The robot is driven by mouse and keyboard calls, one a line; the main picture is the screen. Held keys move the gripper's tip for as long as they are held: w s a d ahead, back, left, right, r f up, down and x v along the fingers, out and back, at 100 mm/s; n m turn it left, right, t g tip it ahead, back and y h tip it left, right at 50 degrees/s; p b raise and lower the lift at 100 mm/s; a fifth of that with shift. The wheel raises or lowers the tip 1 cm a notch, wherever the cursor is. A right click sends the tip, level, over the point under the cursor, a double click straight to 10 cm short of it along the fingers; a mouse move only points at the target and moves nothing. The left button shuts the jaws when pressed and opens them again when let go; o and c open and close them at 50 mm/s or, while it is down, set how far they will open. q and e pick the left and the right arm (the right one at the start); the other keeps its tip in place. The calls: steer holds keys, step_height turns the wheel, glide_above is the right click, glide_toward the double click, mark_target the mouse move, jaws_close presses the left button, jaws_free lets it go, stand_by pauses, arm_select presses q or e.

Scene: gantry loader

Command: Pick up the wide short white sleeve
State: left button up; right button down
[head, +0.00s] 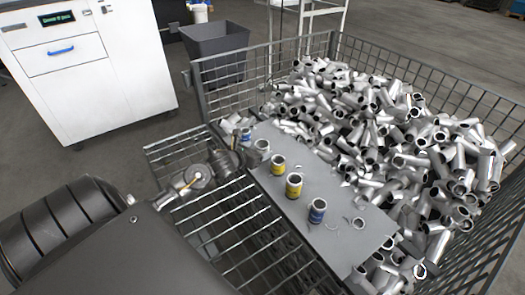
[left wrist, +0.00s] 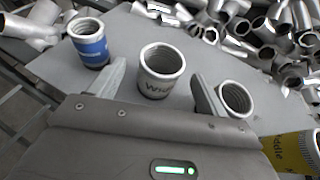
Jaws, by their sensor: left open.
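The white sleeve (left wrist: 160,74), with dark lettering that starts "Wid", stands upright on a grey plate (left wrist: 125,34). In the head view the white sleeve (head: 262,146) stands near the plate's far left end. My left gripper (left wrist: 158,80) is open, with one finger on each side of this sleeve in the picture. Whether the fingers touch it I cannot tell. In the head view my left gripper (head: 238,158) is at the plate's left edge, partly hidden by my arm. My right gripper is not in view.
A blue-banded sleeve (left wrist: 89,46) stands left of the white one. Another sleeve (left wrist: 236,97) is close to the right finger. Loose metal pipes (head: 385,130) fill the wire basket (head: 222,75) behind.

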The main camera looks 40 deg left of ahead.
mark_target(265, 145)
arm_select(q)
steer(key=shift+x, duration=2.35)
steer(key=shift+w+f, duration=0.1)
steer(key=shift+w, duration=0.3)
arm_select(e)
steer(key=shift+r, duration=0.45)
arm_select(q)
steer(key=c, duration=1.2)
steer(key=shift+c, duration=0.4)
steer(key=shift+r, duration=0.2)
